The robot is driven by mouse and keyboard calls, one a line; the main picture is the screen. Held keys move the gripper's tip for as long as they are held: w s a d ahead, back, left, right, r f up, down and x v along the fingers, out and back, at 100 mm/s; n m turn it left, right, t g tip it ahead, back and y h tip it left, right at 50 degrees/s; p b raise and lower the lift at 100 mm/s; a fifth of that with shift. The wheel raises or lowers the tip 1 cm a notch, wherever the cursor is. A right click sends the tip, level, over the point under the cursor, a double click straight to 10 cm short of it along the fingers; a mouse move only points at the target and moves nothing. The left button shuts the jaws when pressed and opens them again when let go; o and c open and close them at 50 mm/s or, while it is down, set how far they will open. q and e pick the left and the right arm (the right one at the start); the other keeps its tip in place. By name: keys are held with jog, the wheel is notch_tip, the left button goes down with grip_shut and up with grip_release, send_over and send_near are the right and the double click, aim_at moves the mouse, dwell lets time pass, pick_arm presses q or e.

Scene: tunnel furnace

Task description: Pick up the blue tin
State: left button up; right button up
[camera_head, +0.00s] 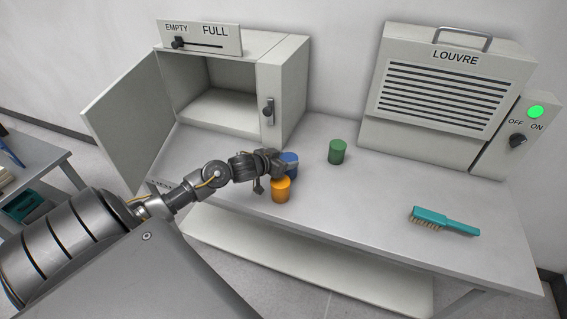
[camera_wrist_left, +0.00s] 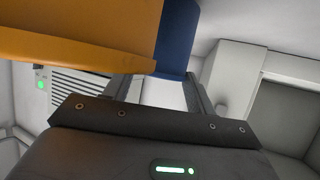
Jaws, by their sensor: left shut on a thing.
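The blue tin (camera_head: 290,160) stands on the grey table, partly hidden by my left gripper (camera_head: 280,164) and the orange tin. My left gripper is shut on the blue tin; in the left wrist view the blue tin (camera_wrist_left: 177,40) shows at the far end of the fingers (camera_wrist_left: 165,85). The orange tin (camera_head: 280,190) stands just in front of the blue tin and close to the gripper. It also fills the upper left of the left wrist view (camera_wrist_left: 75,35). My right gripper is not in view.
A green tin (camera_head: 337,152) stands to the right. A teal brush (camera_head: 444,221) lies at the right front. An open cabinet (camera_head: 283,90) and a louvre unit (camera_head: 450,85) with a green light stand at the back. The table between green tin and brush is clear.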

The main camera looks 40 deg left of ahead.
pick_arm(q)
jog(key=s+a+r, duration=0.2)
jog(key=s+r, duration=0.4)
jog(key=s+a+r+b, duration=0.1)
jog(key=s+a+r, duration=0.2)
jog(key=s+r, duration=0.3)
jog(key=shift+s+a+r, duration=0.15)
jog(key=shift+s+a, duration=0.2)
jog(key=shift+s, duration=0.05)
